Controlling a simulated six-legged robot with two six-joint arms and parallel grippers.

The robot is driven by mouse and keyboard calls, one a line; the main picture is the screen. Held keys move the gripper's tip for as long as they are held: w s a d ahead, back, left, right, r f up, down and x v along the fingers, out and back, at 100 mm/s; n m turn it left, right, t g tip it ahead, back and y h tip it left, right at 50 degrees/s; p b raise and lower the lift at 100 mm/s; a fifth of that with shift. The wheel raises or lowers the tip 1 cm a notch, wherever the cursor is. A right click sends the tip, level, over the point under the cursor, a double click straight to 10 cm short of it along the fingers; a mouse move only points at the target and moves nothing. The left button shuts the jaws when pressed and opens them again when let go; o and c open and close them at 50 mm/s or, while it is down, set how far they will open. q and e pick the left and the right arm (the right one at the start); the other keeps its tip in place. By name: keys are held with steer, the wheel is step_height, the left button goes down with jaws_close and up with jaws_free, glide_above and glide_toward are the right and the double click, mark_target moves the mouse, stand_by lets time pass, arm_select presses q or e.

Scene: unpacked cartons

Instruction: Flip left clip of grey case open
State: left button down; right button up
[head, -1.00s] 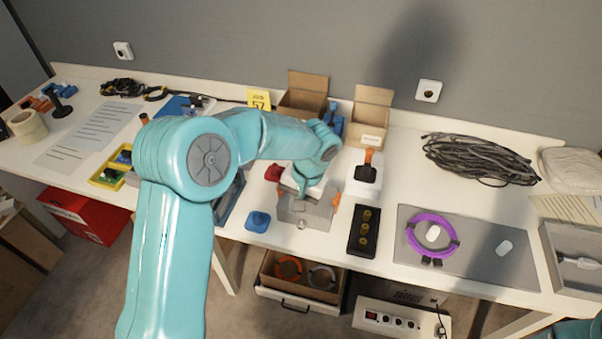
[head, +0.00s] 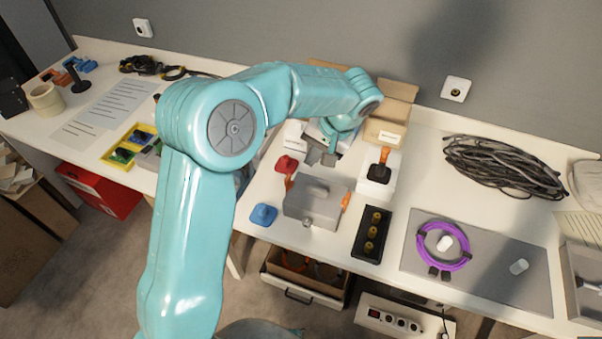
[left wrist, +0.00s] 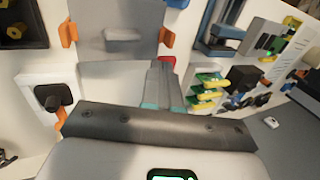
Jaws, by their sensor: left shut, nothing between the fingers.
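The grey case (head: 308,213) lies closed on the white table, with a grey handle on its lid. Its left orange clip (head: 290,182) is beside the red object, and its right orange clip (head: 346,201) is on the opposite side. Whether either clip is flipped open is too small to tell. In the left wrist view the case (left wrist: 115,70) is seen from behind, with the left clip (left wrist: 167,37) on the picture's right. My left gripper (head: 322,156) is shut and empty, above and behind the case, apart from the clip. My right gripper is not in view.
A red knobbed object (head: 286,165) stands close by the left clip. A blue piece (head: 264,214) lies front left, and a black tray (head: 372,234) lies right. A white block with a black-and-orange handle (head: 380,172) and open cartons (head: 388,118) stand behind.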

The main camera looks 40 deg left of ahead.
mark_target(291, 184)
arm_select(q)
steer(key=x, duration=1)
steer(key=shift+p, duration=0.3)
steer(key=shift+s+a+r+h, duration=0.15)
steer(key=shift+a+h, duration=0.1)
steer(key=shift+h, duration=0.15)
